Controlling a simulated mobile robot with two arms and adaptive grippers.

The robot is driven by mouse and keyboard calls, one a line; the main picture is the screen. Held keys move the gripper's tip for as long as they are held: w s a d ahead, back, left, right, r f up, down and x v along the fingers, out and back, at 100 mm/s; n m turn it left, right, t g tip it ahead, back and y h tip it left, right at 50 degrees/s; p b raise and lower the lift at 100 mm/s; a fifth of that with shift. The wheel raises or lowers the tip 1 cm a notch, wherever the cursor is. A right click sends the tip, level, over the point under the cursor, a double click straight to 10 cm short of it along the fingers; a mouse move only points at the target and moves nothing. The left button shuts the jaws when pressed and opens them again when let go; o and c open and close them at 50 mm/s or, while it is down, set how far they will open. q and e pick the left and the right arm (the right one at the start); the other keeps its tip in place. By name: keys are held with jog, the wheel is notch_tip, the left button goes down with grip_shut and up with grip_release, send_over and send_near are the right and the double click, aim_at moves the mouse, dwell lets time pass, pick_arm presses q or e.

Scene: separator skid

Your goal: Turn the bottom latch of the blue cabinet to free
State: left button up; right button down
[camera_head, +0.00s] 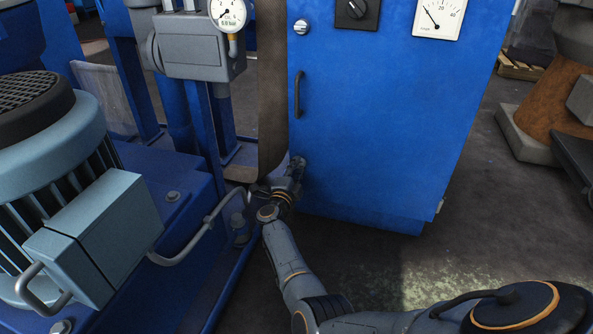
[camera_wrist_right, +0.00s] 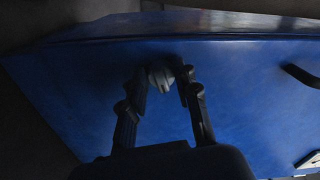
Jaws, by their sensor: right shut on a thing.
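The blue cabinet (camera_head: 390,120) stands in the middle of the head view, its door facing me. The bottom latch (camera_wrist_right: 160,74) is a small grey knob on the cabinet's blue face (camera_wrist_right: 240,110) in the right wrist view. My right gripper (camera_wrist_right: 162,82) has its two fingers on either side of the latch, shut on it. In the head view my right gripper (camera_head: 297,166) is at the cabinet's lower left edge and hides the latch there. The latch's exact angle is hard to read. The top latch (camera_head: 301,27) is a round silver piece. My left gripper is not in view.
A dark door handle (camera_head: 298,94) sits above my right gripper. A black rotary switch (camera_head: 351,9) and a dial (camera_head: 438,17) are higher up. A grey pipe (camera_head: 196,240) and a motor (camera_head: 100,225) crowd the left. Floor (camera_head: 470,225) is open at right.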

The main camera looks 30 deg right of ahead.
jog(key=shift+m, duration=1.6)
jog(key=c, duration=1)
grip_release()
